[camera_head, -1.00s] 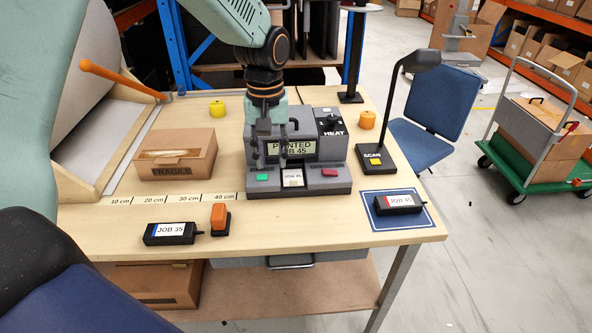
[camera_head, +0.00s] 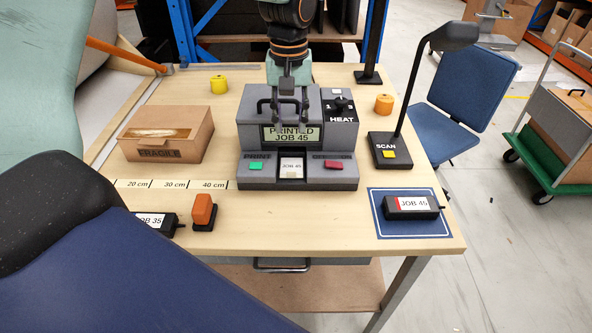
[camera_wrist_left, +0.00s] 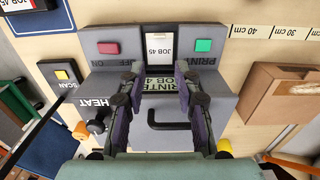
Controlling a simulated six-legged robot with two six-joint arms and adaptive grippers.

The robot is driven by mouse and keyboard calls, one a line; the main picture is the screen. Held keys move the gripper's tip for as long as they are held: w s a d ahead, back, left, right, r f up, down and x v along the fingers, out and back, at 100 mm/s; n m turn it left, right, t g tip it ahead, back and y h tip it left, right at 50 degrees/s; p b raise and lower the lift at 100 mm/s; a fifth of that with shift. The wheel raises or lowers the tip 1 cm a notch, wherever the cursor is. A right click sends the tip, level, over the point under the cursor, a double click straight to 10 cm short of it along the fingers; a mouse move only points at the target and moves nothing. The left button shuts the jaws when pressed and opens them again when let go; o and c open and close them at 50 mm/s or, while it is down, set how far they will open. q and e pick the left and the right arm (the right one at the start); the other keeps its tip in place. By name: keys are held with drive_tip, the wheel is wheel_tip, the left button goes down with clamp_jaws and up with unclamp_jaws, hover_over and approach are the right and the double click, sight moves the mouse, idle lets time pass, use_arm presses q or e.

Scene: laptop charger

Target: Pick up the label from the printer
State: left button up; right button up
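The label (camera_head: 291,167), a small white slip reading JOB 45, lies in the front slot of the grey printer (camera_head: 256,133). It also shows in the left wrist view (camera_wrist_left: 160,48), between the red and green buttons. The printer's display reads PRINTED JOB 45. My left gripper (camera_head: 290,122) is open and empty, its fingers pointing down in front of the printer's display, above and behind the label. In the left wrist view the two fingers (camera_wrist_left: 160,72) stand apart, roughly in line with the label, not touching it. My right gripper is not in view.
The printer has a green PRINT button (camera_head: 256,166), a red button (camera_head: 333,165) and a HEAT knob (camera_head: 341,103). A SCAN stand (camera_head: 390,160) is to the right. A JOB 45 charger (camera_head: 412,207) lies on a blue mat (camera_head: 385,229). A FRAGILE box (camera_head: 182,139) stands left.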

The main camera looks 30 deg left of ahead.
use_arm(q)
drive_tip(key=b, duration=0.4)
approach(294, 171)
wheel_tip(294, 171, down, 4)
drive_tip(key=shift+f+b, duration=0.15)
drive_tip(key=shift+b, duration=0.25)
drive_tip(key=f, duration=0.4)
drive_tip(key=shift+s+a, duration=0.35)
drive_tip(key=shift+w+d+f, duration=0.1)
drive_tip(key=shift+d+f, duration=0.05)
drive_tip(key=shift+d, duration=0.1)
drive_tip(key=shift+a, duration=0.15)
drive_tip(key=c, duration=0.5)
